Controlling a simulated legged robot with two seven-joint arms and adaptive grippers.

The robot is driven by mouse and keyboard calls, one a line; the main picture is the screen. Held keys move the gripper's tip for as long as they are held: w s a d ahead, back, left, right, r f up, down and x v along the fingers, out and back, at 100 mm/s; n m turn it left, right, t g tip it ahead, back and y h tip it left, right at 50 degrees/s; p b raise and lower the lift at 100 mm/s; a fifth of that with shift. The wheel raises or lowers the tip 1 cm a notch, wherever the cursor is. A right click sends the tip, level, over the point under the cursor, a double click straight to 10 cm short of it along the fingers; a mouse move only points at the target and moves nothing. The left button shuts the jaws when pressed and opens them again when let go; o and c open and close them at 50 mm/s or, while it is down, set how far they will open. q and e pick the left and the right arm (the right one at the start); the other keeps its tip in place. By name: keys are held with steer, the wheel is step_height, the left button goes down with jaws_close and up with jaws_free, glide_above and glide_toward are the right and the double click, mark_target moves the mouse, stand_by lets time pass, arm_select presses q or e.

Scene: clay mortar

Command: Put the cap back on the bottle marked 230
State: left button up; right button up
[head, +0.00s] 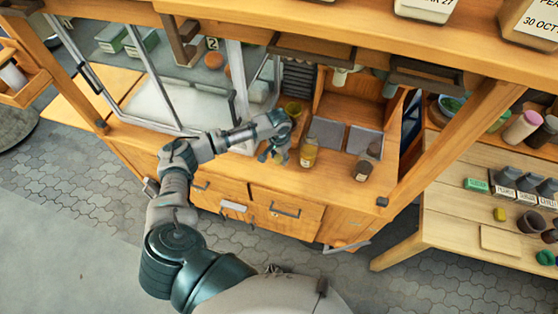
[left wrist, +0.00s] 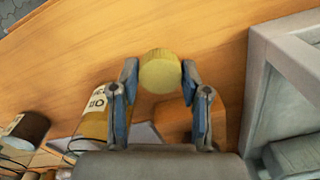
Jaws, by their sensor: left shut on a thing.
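My left gripper (head: 273,154) is over the front of the wooden counter. In the left wrist view its two fingers (left wrist: 160,84) are shut on a round yellow cap (left wrist: 160,70) with a ribbed edge. A yellow bottle (head: 309,154) with a pale label stands just right of the gripper; it shows in the left wrist view (left wrist: 94,122), partly hidden behind a finger. A dark brown bottle (head: 365,165) with a pale label stands further right, also at the left of the wrist view (left wrist: 27,130). I cannot read 230 on either label. My right gripper is not in view.
Grey square plates (head: 326,132) lie behind the bottles. A glass-fronted case (head: 190,100) is on the left. Wooden posts and an upper shelf (head: 300,22) frame the counter. A lower table (head: 465,225) is at the right.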

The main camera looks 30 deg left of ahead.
arm_select(q)
steer(key=s+d+r, duration=0.1)
steer(key=s+d, duration=0.8)
steer(key=d, duration=0.3)
steer(key=shift+s+d, duration=0.35)
steer(key=shift+s, duration=0.05)
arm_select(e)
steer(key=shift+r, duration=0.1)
arm_select(q)
steer(key=shift+r, duration=0.1)
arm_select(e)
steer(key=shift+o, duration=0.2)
